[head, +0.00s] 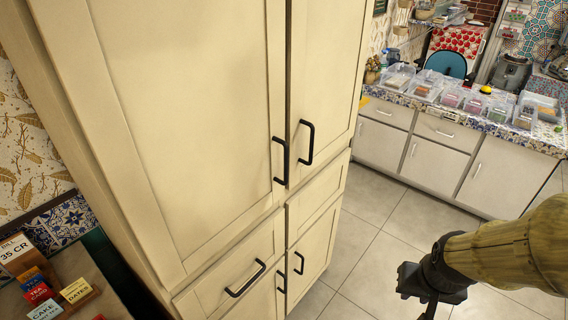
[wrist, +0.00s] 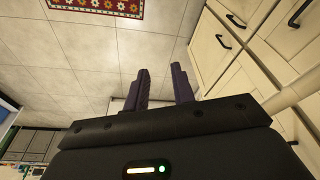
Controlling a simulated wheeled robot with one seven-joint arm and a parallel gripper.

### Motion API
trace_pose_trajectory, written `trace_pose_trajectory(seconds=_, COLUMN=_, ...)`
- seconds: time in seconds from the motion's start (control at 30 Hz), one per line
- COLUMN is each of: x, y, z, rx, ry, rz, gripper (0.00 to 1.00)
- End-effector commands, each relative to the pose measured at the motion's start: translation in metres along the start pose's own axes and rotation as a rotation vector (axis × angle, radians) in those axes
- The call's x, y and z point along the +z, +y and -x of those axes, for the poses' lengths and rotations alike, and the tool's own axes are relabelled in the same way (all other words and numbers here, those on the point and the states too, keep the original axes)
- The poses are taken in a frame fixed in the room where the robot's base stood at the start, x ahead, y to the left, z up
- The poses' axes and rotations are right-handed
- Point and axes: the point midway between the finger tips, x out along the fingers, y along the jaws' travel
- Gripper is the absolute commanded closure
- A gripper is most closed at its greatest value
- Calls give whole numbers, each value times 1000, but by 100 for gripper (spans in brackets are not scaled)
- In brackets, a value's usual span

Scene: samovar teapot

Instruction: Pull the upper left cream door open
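The upper left cream door (head: 185,100) fills the middle left of the head view and appears shut. Its black bar handle (head: 281,161) is upright at the door's right edge. My gripper (head: 430,303) is at the lower right of the head view, well to the right of the cabinet and apart from the handle; its tips are cut off by the frame's bottom edge. In the wrist view its two dark fingers (wrist: 161,88) stand apart with nothing between them. Cream cabinet fronts with black handles show at the right of the wrist view; which door is which is unclear there.
The upper right cream door (head: 330,70) has its own black handle (head: 307,142) close beside. Lower fronts with handles (head: 245,279) sit beneath. Tiled floor (head: 375,240) is clear between cabinet and far counter (head: 455,115). A side surface with small signs (head: 45,300) is at lower left.

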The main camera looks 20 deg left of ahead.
Motion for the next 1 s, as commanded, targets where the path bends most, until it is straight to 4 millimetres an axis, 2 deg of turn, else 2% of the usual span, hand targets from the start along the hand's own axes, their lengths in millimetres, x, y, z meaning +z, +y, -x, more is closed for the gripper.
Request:
trace_pose_trajectory(seconds=0.17, x=-23, y=1, z=-4, rx=13, ry=77, rz=83, gripper=75)
trace_pose_trajectory(seconds=0.37, x=-74, y=-15, z=-13, rx=-9, ry=276, rz=288, gripper=75)
trace_pose_trajectory(seconds=0.5, x=-104, y=-41, z=-16, rx=-76, ry=435, rz=436, gripper=75)
trace_pose_trajectory(seconds=0.7, x=-130, y=-93, z=-7, rx=-244, ry=667, rz=605, gripper=75)
trace_pose_trajectory(seconds=0.87, x=-137, y=-137, z=13, rx=-426, ry=859, rz=682, gripper=75)
trace_pose_trajectory(seconds=1.0, x=-134, y=-168, z=41, rx=-610, ry=1025, rz=695, gripper=75)
